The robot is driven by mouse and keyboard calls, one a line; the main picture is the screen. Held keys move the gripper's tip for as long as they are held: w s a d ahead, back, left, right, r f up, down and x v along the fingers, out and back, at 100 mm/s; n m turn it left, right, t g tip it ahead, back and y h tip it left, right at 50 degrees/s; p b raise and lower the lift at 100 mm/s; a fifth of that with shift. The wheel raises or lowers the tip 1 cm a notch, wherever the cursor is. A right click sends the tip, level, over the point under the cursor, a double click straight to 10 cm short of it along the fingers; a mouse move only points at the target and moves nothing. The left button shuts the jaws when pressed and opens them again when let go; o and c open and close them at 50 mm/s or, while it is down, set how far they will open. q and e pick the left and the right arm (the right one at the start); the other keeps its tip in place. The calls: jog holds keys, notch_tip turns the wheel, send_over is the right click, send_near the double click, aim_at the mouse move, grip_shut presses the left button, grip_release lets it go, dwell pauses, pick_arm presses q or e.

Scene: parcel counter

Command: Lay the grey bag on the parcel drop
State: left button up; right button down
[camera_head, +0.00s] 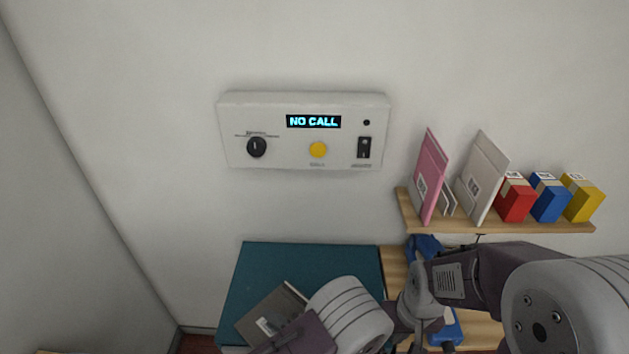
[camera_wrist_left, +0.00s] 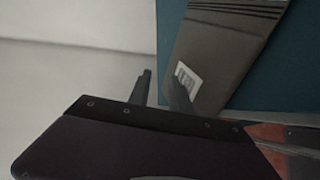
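The grey bag (camera_head: 262,312), with a white label, appears over the teal parcel drop (camera_head: 300,258) in the head view, partly behind my left arm. In the left wrist view the bag (camera_wrist_left: 225,50) stands out against the teal surface (camera_wrist_left: 290,75). I cannot tell whether it lies flat. My left gripper (camera_wrist_left: 158,76) has its two fingers apart, with nothing clearly gripped between them. One finger overlaps the bag's near end beside its label. My right arm comes in from the right in the head view, but its gripper is not visible.
A wall panel (camera_head: 270,105) reading "NO CALL" has a knob, a yellow button and a switch. A wooden shelf (camera_head: 520,227) holds pink and white envelopes and red, blue and yellow boxes. Blue items (camera_head: 447,330) sit below, partly behind my right arm.

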pick_arm(q)
jog(key=shift+w+a, duration=0.3)
jog(key=shift+a, duration=0.25)
jog(key=w+a+r+n+g, duration=0.1)
jog(key=w+a+r+n, duration=0.1)
jog(key=a+r+n, duration=0.1)
jog(key=w+a+r+n+g+y, duration=0.1)
jog(key=a, duration=0.1)
jog(key=shift+r+g, duration=0.3)
jog(key=shift+r, duration=0.05)
jog(key=s+a+r+n+g+h, duration=0.25)
jog(key=s+a+n+g, duration=0.2)
jog(key=n, duration=0.25)
jog(key=s+a+r+n+g+h, duration=0.1)
jog(key=s+a+r+n+g, duration=0.25)
jog(key=a+n, duration=0.3)
jog(key=s+d+f+n+h, duration=0.1)
jog(key=s+d+n+h, duration=0.35)
jog(key=n, duration=0.85)
jog(key=d+n+t+h, duration=0.1)
jog(key=n, duration=0.3)
jog(key=w+d+f+n+t+h, duration=0.1)
jog(key=d+n, duration=0.1)
jog(key=n, duration=0.3)
jog(key=d+n+t+h, duration=0.1)
jog(key=d+n+h, duration=0.1)
jog(key=n, duration=0.2)
jog(key=shift+w+f+n, duration=0.2)
jog(key=shift+w+n, duration=0.1)
jog(key=shift+n, duration=0.05)
